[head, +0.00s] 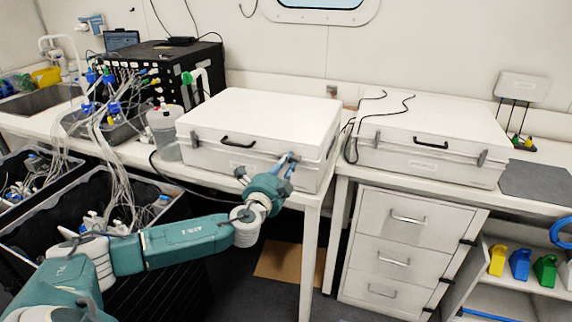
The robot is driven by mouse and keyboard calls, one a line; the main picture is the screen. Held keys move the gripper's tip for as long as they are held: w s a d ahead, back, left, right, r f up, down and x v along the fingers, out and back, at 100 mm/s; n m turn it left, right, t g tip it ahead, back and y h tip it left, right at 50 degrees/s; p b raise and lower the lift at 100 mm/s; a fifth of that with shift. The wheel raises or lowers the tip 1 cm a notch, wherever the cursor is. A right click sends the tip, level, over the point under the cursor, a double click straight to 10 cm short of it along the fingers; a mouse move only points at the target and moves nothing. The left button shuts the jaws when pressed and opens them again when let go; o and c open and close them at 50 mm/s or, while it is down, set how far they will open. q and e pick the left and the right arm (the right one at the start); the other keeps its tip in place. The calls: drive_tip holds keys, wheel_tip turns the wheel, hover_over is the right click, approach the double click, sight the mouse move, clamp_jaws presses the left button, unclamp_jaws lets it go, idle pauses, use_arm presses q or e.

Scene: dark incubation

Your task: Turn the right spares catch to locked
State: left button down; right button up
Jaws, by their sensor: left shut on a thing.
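A white case (262,118) with a shut lid stands on the white bench, with a black handle (238,142) on its front. Its left catch (194,139) is a small grey lever that looks upright. My left gripper (291,160) is at the right front of this case and is shut on the right catch there. The fingers mostly hide that catch, so I cannot tell its angle. I cannot read a label that says which case is the spares one. My right gripper is not in view.
A clear bottle (163,135) stands just left of the first case. Black cables (360,115) lie between the cases. Drawers (402,235) are below.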

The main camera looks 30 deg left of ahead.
use_arm(q)
drive_tip(key=shift+s+a+r+m+p, duration=0.1)
drive_tip(key=shift+m+p, duration=1.85)
drive_tip(key=shift+m, duration=2.5)
drive_tip(key=shift+a+r+m+p, duration=0.1)
drive_tip(key=shift+m+p, duration=1.85)
drive_tip(key=shift+m, duration=2.5)
drive_tip(key=c, duration=1.6)
unclamp_jaws()
